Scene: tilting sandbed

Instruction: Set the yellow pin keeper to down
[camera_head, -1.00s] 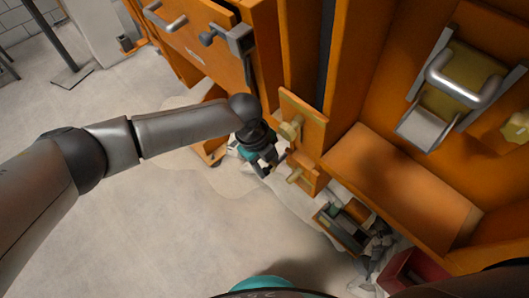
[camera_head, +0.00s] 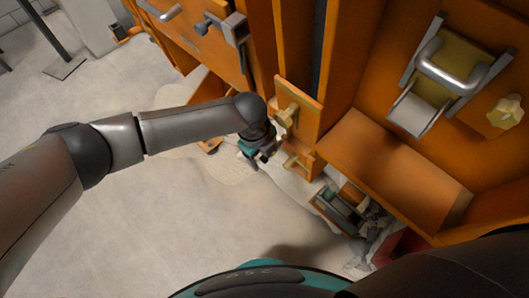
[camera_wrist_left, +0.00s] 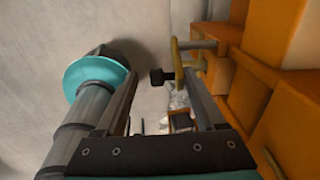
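Several yellow fittings sit on the orange frame, and I cannot tell for certain which is the pin keeper. One yellow knob (camera_head: 287,116) stands on an upright orange plate, and a smaller yellow peg (camera_head: 292,162) is just below it. My left gripper (camera_head: 261,155) is just left of these two, low by the frame, with a small gap to the peg. In the left wrist view its two fingers (camera_wrist_left: 163,110) are apart with nothing clasped between them. A yellowish bracket (camera_wrist_left: 180,62) and a dark knob (camera_wrist_left: 160,77) show beyond the fingertips. My right gripper is out of view.
A yellow latch with a silver handle (camera_head: 446,75) and another yellow knob (camera_head: 505,112) are on the right panel. An orange ledge (camera_head: 395,170) juts out below. The pale floor (camera_head: 150,220) at left is open.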

